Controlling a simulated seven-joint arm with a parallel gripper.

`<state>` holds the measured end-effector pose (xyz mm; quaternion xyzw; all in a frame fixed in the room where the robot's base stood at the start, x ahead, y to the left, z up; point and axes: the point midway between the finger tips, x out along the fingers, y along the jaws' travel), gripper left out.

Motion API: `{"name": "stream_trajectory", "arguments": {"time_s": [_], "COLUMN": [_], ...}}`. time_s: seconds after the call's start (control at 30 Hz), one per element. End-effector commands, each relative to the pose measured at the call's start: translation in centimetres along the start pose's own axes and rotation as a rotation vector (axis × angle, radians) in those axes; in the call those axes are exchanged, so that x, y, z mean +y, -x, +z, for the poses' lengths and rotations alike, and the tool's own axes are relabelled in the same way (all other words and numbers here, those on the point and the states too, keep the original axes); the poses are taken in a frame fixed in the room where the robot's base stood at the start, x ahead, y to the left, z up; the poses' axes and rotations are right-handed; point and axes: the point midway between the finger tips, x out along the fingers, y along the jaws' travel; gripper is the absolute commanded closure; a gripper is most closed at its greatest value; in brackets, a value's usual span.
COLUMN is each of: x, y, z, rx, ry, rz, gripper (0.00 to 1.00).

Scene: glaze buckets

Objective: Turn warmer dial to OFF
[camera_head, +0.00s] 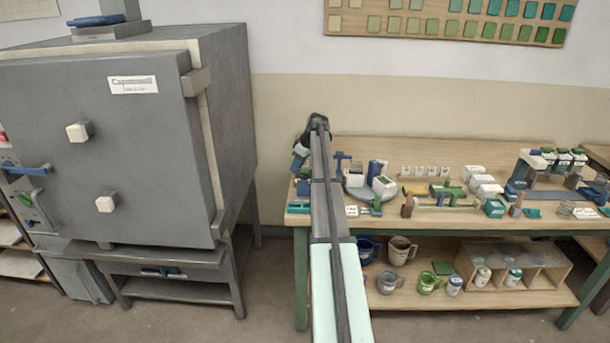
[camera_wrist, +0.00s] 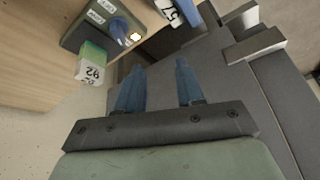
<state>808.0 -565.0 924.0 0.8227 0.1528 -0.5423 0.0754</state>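In the wrist view, a grey box (camera_wrist: 82,38), which looks like the warmer, sits on the wooden table top at the upper left. Two small white labels are next to the dial, too small to read surely. My gripper (camera_wrist: 157,62) has two blue fingers set apart with nothing between them. The dial lies ahead and to the left of the fingers, apart from them.
A large grey kiln (camera_head: 120,150) stands left of the workbench (camera_head: 450,222). The bench holds tools and containers; its lower shelf (camera_head: 400,298) holds mugs and jars.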

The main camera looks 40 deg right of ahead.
Motion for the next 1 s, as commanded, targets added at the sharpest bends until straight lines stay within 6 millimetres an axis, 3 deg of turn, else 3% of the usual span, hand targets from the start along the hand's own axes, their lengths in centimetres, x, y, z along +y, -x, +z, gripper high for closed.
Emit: {"name": "stream_trajectory", "arguments": {"time_s": [0.03,0.13,0.23,0.33,0.57,1.0], "x": [1.7,3.4,4.2,4.6,4.6,4.9], "y": [2.4,5.7,7.5,8.2,5.8,-1.8], "z": [0.7,1.8,2.6,3.0,3.0,3.2], "rx": [-0.002,-0.010,-0.017,-0.020,-0.021,-0.021], "ry": [0.004,0.016,0.021,0.025,0.026,0.025], "rz": [0.013,0.026,0.032,0.035,0.034,0.033], "gripper": [0.63,0.63,0.63,0.63,0.63,0.63]}}
